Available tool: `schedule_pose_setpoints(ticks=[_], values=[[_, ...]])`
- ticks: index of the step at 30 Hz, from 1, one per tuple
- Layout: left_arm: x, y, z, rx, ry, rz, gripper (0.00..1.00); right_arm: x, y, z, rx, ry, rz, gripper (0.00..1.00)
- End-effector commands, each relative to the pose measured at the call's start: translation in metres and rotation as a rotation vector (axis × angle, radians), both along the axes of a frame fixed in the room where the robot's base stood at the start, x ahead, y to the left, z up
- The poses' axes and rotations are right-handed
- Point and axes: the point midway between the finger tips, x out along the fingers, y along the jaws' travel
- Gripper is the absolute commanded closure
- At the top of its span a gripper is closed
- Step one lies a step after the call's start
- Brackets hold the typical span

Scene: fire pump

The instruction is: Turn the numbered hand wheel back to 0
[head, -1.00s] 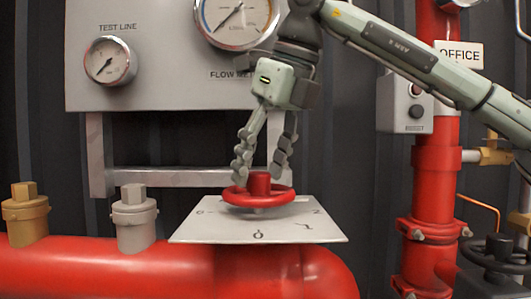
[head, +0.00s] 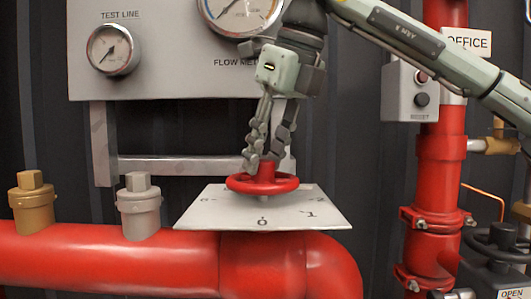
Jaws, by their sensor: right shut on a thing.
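The red hand wheel (head: 240,185) lies flat above a white numbered plate (head: 215,217) on top of the red pipe. A 0 is marked at the plate's front, with a 1 to its right and a 2 farther back; the mark at the left is too small to read. A red hub stands up from the wheel's centre. My right gripper (head: 267,160) points down from above, its fingers shut on the hub from both sides. No clear pointer shows on the wheel. My left gripper is out of view.
A grey gauge panel (head: 160,75) stands behind the wheel, above a grey frame bar. Brass (head: 30,205) and grey (head: 138,208) capped fittings rise from the pipe at left. A red vertical pipe (head: 440,190) and a button box (head: 408,94) are at right.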

Motion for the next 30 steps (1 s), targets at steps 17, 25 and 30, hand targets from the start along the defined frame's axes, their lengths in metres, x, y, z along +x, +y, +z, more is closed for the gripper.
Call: schedule_pose_setpoints(ticks=[17, 25, 30], values=[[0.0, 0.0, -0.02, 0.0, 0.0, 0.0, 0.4, -0.002, 0.005, 0.0, -0.002, -0.001, -0.693, 1.0], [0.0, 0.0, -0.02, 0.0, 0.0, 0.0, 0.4, -0.002, 0.004, 0.0, 0.0, 0.0, -0.703, 1.0], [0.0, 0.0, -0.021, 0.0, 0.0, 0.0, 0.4, -0.002, 0.007, 0.0, -0.004, -0.002, -0.879, 1.0]])
